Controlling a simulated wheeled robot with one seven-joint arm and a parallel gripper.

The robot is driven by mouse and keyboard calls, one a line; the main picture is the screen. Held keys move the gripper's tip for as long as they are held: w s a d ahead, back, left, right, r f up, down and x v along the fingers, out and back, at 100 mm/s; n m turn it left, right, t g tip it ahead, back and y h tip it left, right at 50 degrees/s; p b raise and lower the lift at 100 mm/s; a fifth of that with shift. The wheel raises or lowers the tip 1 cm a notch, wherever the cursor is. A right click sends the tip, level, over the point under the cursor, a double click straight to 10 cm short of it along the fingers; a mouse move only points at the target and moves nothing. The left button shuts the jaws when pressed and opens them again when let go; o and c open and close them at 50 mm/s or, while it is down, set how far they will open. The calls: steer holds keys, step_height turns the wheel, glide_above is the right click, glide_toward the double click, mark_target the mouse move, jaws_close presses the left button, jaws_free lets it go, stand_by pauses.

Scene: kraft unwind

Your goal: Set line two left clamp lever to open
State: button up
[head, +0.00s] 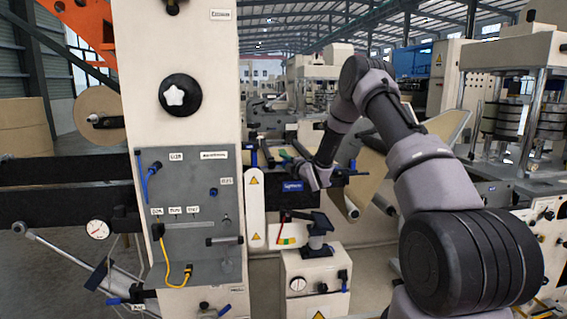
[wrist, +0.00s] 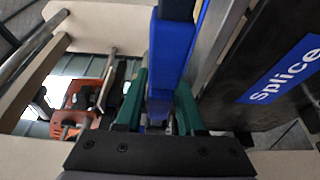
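A long blue bar, which looks like a clamp lever (wrist: 172,50), runs down the middle of the wrist view from the top edge. My gripper (wrist: 160,98) has green fingers on both sides of this bar, close against it, and appears shut on it. The bar's lower end is partly hidden between the fingers. In the head view my gripper (head: 290,160) is at the splice unit, just above its blue sign (head: 293,187). My wrist and fingers hide much of the lever there. I cannot read a line number or lever label at the clamp.
The dark splice plate with its blue label (wrist: 285,75) stands close right of my fingers. A pale frame with a metal rod (wrist: 107,78) lies to the left. A grey panel (head: 200,240) with blue levers and a yellow cable stands left in the head view. A white pedestal (head: 315,270) stands below.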

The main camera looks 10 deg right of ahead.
jaws_close()
stand_by(1.5)
